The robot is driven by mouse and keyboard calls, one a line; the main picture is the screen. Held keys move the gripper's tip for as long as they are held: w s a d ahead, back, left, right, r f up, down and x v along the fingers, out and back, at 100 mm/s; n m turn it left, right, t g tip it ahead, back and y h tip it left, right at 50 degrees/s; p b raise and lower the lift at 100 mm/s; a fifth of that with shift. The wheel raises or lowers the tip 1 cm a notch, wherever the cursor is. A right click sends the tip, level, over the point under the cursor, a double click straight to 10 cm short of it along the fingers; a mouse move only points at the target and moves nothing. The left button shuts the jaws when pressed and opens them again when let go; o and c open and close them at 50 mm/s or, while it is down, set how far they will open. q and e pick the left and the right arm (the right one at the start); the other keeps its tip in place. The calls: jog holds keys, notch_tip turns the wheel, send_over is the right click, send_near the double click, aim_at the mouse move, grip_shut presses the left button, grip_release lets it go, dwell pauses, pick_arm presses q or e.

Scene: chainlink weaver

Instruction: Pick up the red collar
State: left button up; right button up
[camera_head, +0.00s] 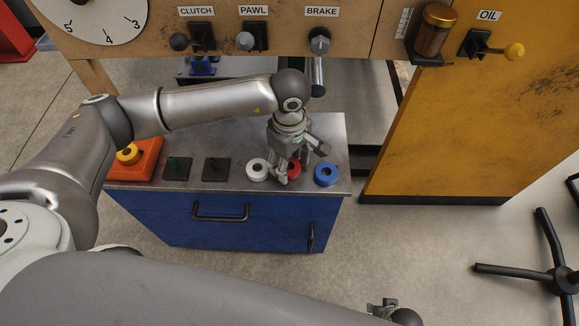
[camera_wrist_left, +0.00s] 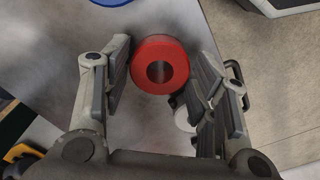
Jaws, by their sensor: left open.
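The red collar (camera_head: 295,167) sits on the metal bench top between a white collar (camera_head: 257,169) and a blue collar (camera_head: 325,174). My left gripper (camera_head: 289,172) points down over it and partly hides it. In the left wrist view the red collar (camera_wrist_left: 160,52), a ring with a dark central hole, shows between the fingertips of the open gripper (camera_wrist_left: 163,72). It looks close to both fingers; I cannot tell whether they touch it. A part of my right gripper (camera_head: 383,308) shows at the bottom edge; its fingers are unclear.
The bench top (camera_head: 235,135) also carries two black peg bases (camera_head: 216,170) and an orange tray (camera_head: 147,169) with a yellow collar (camera_head: 128,153). A brake lever (camera_head: 318,75) hangs behind my wrist. A yellow panel (camera_head: 460,120) stands at the right.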

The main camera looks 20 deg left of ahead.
pick_arm(q)
jog(key=shift+f, duration=0.45)
jog(key=c, duration=0.8)
jog(key=shift+r, duration=0.1)
jog(key=shift+c, duration=0.2)
